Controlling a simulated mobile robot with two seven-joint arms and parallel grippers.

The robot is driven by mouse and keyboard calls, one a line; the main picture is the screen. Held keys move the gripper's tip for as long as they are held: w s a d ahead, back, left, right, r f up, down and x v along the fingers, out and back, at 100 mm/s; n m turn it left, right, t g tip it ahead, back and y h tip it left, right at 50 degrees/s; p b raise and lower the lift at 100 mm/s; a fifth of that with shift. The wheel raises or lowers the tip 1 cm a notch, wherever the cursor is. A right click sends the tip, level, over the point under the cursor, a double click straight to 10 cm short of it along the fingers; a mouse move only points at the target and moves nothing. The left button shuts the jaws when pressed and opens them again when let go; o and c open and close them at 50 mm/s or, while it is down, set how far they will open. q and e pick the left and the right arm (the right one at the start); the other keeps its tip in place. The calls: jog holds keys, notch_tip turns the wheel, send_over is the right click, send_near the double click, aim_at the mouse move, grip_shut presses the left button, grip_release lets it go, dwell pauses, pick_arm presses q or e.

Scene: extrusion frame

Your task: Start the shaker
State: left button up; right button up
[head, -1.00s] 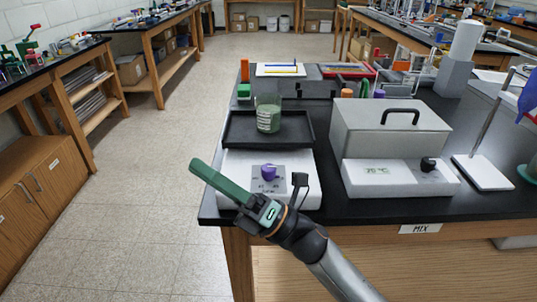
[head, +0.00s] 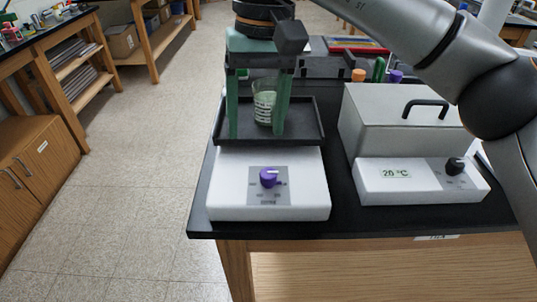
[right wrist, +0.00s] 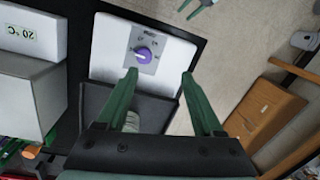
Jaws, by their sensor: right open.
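The shaker (head: 230,192) is a white box with a dark tray (head: 312,122) on top. A purple knob (head: 268,177) sits on its grey front panel; its white mark points right, and the labels are too small to read. My right gripper (head: 256,133) is open, pointing down above the tray, with green fingers in front of the beaker. In the right wrist view the knob (right wrist: 143,54) lies beyond the open fingertips, untouched. Green tips at that view's top edge may be my left gripper (right wrist: 197,6).
A grey-lidded bath (head: 400,125) with a 20 °C display and a black knob (head: 454,166) stands right of the shaker. My right arm crosses above it. The black bench top's front edge (head: 350,228) is close, with open floor to the left.

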aim_at(269, 172)
jog(key=shift+t+h, duration=0.4)
jog(key=shift+h, duration=0.1)
jog(key=f, duration=0.3)
jog(key=d+f+b, duration=0.1)
jog(key=f, duration=0.3)
jog(key=w+f+b, duration=0.1)
jog(key=f, duration=0.2)
jog(key=shift+d+f, duration=0.2)
jog(key=shift+d, duration=0.15)
jog(key=shift+f, duration=0.25)
jog(key=shift+c, duration=0.4)
grip_shut()
